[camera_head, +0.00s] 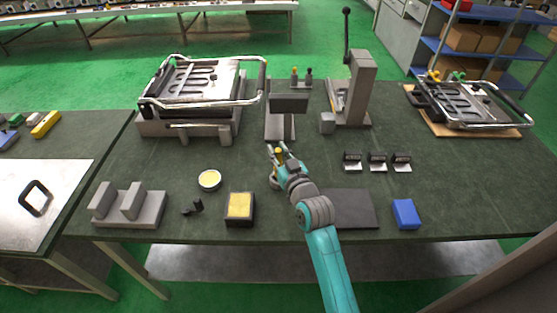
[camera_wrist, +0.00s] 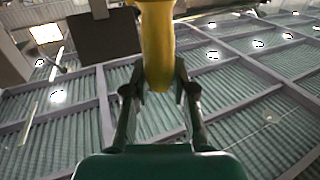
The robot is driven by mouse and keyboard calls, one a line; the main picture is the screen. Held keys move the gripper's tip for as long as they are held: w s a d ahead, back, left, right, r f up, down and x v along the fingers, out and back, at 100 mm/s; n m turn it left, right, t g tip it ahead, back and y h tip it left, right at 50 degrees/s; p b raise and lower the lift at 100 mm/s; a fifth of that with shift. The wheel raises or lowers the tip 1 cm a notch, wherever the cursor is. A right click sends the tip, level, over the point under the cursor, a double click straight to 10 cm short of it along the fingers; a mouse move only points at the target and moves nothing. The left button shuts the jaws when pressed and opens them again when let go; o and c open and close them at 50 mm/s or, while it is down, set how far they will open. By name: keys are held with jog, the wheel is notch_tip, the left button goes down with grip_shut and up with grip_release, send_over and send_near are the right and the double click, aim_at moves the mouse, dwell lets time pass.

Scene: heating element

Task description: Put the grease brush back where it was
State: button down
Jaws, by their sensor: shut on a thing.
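My gripper (camera_head: 279,154) is over the middle of the table, in front of a grey stand. It is shut on a yellow handle, which I take to be the grease brush (camera_wrist: 157,45). In the wrist view the handle stands between the two fingers of my gripper (camera_wrist: 158,85), and its upper end runs out of the picture. The brush's bristles are not clearly visible. A small grey round piece (camera_head: 274,184) shows just below and left of my gripper; I cannot tell whether the brush touches it.
A grey stand (camera_head: 281,125) is behind my gripper, with a small rack of handled tools (camera_head: 300,79) beyond. A lever press (camera_head: 350,95) stands right of it. A round yellow tin (camera_head: 209,180) and a yellow-topped box (camera_head: 240,208) lie left. A dark plate (camera_head: 350,209) lies right.

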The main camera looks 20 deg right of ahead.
aim_at(280, 162)
jog(key=shift+f, duration=1.7)
jog(key=shift+f, duration=0.1)
jog(key=c, duration=1)
grip_release()
jog(key=shift+o, duration=0.2)
jog(key=shift+s, duration=0.15)
jog(key=s, duration=1.1)
jog(key=shift+s+d, duration=0.4)
